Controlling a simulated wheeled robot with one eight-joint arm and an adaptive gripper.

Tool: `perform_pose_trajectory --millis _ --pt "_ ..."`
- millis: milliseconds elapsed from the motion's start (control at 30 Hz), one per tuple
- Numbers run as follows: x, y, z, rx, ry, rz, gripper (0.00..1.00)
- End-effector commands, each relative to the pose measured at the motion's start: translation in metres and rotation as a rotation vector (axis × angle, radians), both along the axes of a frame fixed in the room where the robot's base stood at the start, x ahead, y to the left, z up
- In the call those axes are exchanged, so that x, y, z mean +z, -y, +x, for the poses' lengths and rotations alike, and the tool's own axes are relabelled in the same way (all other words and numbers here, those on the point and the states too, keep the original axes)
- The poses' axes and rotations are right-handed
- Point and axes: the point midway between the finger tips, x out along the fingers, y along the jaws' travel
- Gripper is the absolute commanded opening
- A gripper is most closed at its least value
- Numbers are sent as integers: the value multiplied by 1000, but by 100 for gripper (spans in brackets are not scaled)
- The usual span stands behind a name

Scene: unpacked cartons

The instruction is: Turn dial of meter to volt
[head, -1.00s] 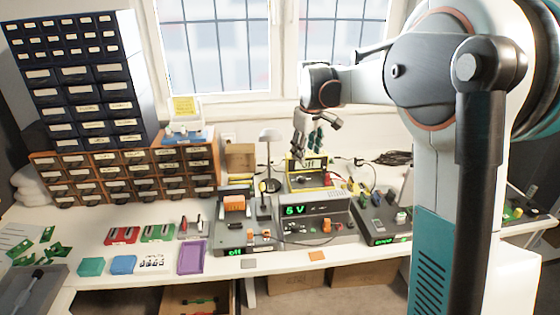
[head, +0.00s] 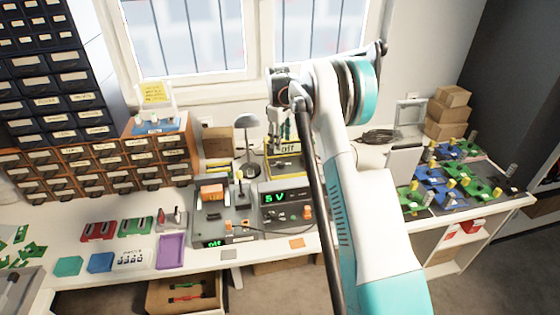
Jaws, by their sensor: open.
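The meter (head: 283,173) is a yellow-framed box at the back of the bench, its display reading "off". Its dial is too small and partly covered to make out. My gripper (head: 284,133) is above the meter's back edge, pointing down, open and empty as far as I can see. I cannot tell whether its fingers touch the meter. My arm hides the area just right of the meter.
A power supply (head: 290,213) showing "5 V" stands in front of the meter. A desk lamp (head: 246,125) stands close on its left. Drawer cabinets (head: 100,165) fill the left. Green and blue circuit boards (head: 450,180) lie at the right. An orange card (head: 297,243) lies at the front edge.

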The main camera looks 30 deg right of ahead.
Motion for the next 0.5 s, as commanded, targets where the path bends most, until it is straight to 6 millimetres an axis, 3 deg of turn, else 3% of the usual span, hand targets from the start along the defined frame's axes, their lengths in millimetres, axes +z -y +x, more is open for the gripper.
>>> perform_pose_trajectory --millis 300,500 --pt "-66 3 2 -1 0 0 47" --pt "-96 4 3 -1 0 0 47"
